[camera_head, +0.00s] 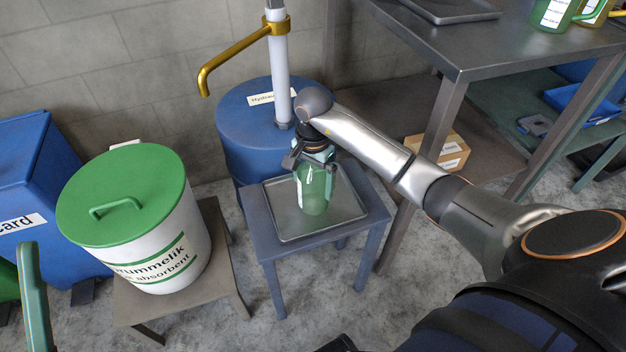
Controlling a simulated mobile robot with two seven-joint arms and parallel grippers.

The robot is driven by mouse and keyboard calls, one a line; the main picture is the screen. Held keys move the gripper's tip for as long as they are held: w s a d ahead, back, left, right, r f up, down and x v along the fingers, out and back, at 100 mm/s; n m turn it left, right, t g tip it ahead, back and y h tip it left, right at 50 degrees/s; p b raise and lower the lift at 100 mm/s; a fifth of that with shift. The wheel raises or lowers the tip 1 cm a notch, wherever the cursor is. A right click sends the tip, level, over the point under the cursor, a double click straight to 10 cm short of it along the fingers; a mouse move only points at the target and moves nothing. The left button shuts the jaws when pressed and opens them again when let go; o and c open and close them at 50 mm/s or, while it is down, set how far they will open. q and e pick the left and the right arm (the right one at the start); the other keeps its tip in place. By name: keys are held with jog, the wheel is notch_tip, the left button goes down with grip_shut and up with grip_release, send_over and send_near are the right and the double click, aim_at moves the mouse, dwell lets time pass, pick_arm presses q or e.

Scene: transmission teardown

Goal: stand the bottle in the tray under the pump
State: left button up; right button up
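The bottle (315,199) is a translucent green jug with a pale label. It is upright over the middle of the grey metal tray (284,229), which lies on a small blue-grey stand. Its base appears to be on the tray floor, but a small gap cannot be ruled out. My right gripper (314,168) points down at the bottle's top, with its fingers around the upper part. Whether they press on it is not clear. The golden pump spout (205,82) hangs behind and left of the tray.
The pump's white column (279,75) rises from a blue drum (242,133) behind the tray. A white bin with a green lid (135,180) stands on a stool at left. A metal workbench (470,45) with jugs is at upper right. A cardboard box (440,150) lies on its lower shelf.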

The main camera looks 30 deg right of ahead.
pick_arm(q)
jog(key=shift+r, duration=0.1)
